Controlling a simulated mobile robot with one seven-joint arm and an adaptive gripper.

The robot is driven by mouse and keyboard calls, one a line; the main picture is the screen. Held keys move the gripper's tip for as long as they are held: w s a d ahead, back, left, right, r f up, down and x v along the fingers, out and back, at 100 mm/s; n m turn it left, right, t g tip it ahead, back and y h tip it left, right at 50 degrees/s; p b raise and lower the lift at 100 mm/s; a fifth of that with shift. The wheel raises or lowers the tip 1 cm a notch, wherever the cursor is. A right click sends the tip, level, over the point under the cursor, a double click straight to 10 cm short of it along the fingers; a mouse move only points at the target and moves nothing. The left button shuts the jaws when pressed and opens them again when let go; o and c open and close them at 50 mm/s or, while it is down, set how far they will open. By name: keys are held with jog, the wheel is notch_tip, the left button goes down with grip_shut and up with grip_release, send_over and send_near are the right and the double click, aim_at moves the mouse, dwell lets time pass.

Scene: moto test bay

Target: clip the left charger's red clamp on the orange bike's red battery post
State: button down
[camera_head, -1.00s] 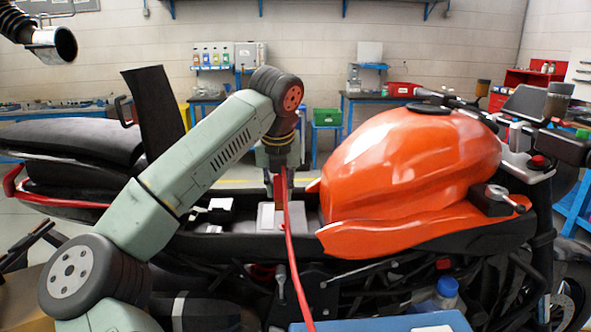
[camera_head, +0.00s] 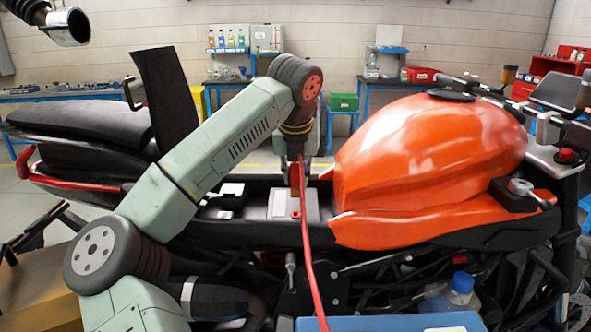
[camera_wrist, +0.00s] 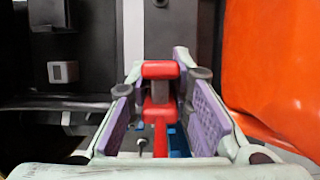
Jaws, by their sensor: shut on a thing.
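My gripper (camera_head: 296,180) is shut on the red clamp (camera_head: 298,172), just above the grey battery (camera_head: 281,206) in the orange bike's (camera_head: 425,150) open seat bay. In the wrist view the clamp (camera_wrist: 160,88) sits between the purple finger pads of my gripper (camera_wrist: 160,105). A small red spot, seemingly the red battery post (camera_head: 296,214), shows on the battery's near side, beside the cable and below the clamp. Clamp and post look apart, but the depth between them is unclear. The clamp's red cable (camera_head: 310,265) runs down to a blue box (camera_head: 400,322), cut off by the frame's bottom.
The orange tank stands close to the right of my gripper and fills the right of the wrist view (camera_wrist: 270,65). An upright black panel (camera_head: 166,97), perhaps the raised seat, stands left behind my arm. Benches and shelves are far behind.

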aim_at(295, 191)
jog(key=shift+f+b, duration=0.8)
jog(key=shift+f, duration=1.35)
jog(key=shift+w+b, duration=0.1)
jog(key=shift+b, duration=0.4)
dwell(0.3)
jog(key=shift+f+b, duration=0.5)
jog(key=shift+f, duration=0.1)
dwell(0.4)
jog(key=c, duration=1.4)
grip_release()
jog(key=shift+o, duration=0.2)
jog(key=v, duration=1.2)
